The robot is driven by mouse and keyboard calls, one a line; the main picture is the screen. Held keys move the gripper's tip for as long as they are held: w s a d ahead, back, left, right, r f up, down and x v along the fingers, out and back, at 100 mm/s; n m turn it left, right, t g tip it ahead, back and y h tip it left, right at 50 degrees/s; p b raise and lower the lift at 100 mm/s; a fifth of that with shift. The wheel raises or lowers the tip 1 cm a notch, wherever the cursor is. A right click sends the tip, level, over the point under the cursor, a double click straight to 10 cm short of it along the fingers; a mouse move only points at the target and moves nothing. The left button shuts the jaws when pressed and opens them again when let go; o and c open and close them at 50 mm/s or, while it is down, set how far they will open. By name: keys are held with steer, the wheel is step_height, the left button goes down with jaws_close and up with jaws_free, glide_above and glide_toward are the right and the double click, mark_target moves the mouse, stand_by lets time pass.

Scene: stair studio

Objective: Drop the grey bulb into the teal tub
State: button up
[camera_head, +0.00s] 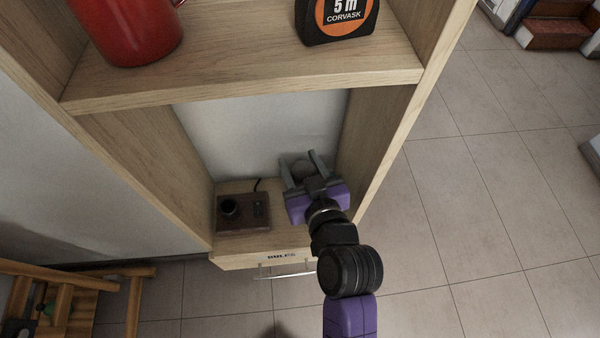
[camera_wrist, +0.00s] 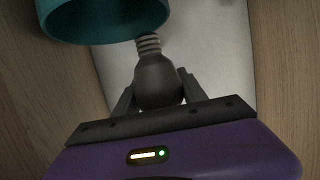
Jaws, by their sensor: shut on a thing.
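The grey bulb (camera_wrist: 157,82) is between the fingers of my gripper (camera_wrist: 156,92) in the wrist view, with its ribbed screw base pointing away from the palm. My gripper is shut on it. The teal tub (camera_wrist: 104,32) shows only in part at the top left of the wrist view. The bulb's base end appears close by its lower right edge; I cannot tell whether they touch. In the head view my gripper (camera_head: 301,164) reaches into the lower shelf bay at the right. The tub is not clearly visible there, behind my gripper.
A brown box with a dark round socket (camera_head: 243,212) stands left of my gripper on the lower shelf. The upper shelf board (camera_head: 250,80) holds a red mug (camera_head: 125,30) and a tape measure (camera_head: 336,20). A side panel (camera_head: 375,150) is close at right.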

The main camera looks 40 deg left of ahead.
step_height(320, 180, down, 5)
steer(key=shift+r, duration=0.15)
stand_by(0.3)
steer(key=shift+f+b, duration=0.45)
steer(key=shift+b, duration=0.1)
steer(key=shift+f, duration=0.1)
